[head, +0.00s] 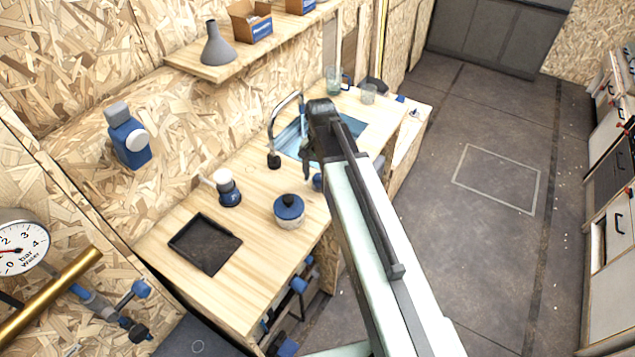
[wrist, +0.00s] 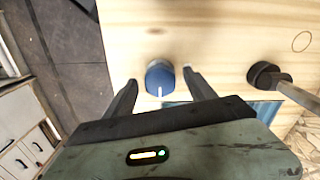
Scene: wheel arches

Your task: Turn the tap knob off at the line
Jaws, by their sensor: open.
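The tap knob (wrist: 160,82) is a round blue knob on the wooden counter, with a white line on it that points toward the bottom of the wrist picture. My gripper (wrist: 160,77) is open, one finger on each side of the knob, with gaps that look clear on both sides. In the head view, a blue shape (head: 318,182) beside my arm may be this knob; my arm partly hides it. The tap (head: 272,142) rises at the sink, and its dark base (wrist: 264,75) is right of the knob in the wrist view.
The sink (head: 290,138) lies behind my arm. Open floor (head: 420,200) lies to the right.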

